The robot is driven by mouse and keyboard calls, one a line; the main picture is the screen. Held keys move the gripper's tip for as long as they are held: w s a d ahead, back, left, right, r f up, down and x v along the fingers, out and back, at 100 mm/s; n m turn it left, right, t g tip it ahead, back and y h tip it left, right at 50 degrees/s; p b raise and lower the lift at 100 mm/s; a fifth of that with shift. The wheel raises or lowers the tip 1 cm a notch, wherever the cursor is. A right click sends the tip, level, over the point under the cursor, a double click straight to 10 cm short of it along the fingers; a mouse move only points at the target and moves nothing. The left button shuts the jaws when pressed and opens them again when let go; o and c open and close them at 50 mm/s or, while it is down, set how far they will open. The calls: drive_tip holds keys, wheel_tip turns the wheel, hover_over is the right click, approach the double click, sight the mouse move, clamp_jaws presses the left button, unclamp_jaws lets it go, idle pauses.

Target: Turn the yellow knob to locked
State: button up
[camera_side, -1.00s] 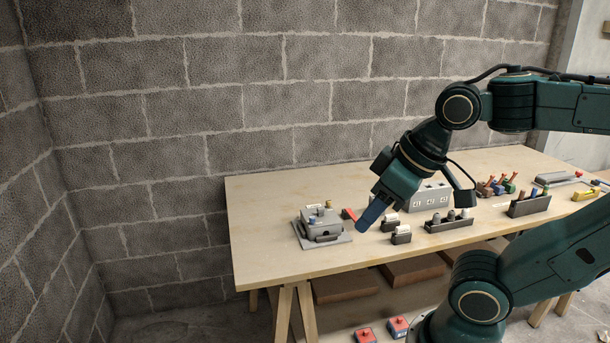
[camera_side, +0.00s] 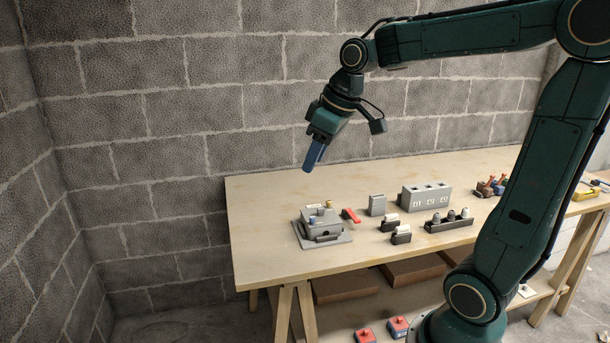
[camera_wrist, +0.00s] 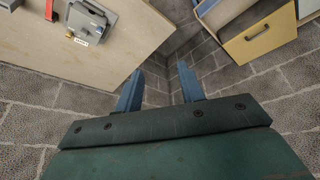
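A grey box (camera_side: 320,232) on a flat plate sits near the left end of the table. My gripper (camera_side: 307,169) is in the air above the box, tilted, touching nothing. In the wrist view its two blue fingers (camera_wrist: 160,80) are apart with nothing between them.
A red lever (camera_side: 351,215) is close to the box's right side. A grey block (camera_side: 377,205), a grey socket unit (camera_side: 426,197), dark holders (camera_side: 401,235) and a rack (camera_side: 448,223) stand farther right. The table's front-left area is clear. A block wall stands behind.

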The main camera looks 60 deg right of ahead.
drive_tip(key=w+d+f, duration=0.2)
drive_tip(key=w+d, duration=0.4)
drive_tip(key=d, duration=0.3)
drive_tip(key=n+y, duration=0.1)
drive_tip(key=n, duration=0.1)
hover_over(329, 201)
drive_tip(key=s+d, duration=0.2)
drive_tip(key=s, duration=0.3)
wheel_tip(329, 201, down, 13)
drive_tip(key=shift+s+f, duration=0.15)
drive_tip(key=x, duration=1.3)
drive_tip(key=shift+a+f, duration=0.3)
drive_tip(key=shift+f, duration=0.1)
clamp_jaws()
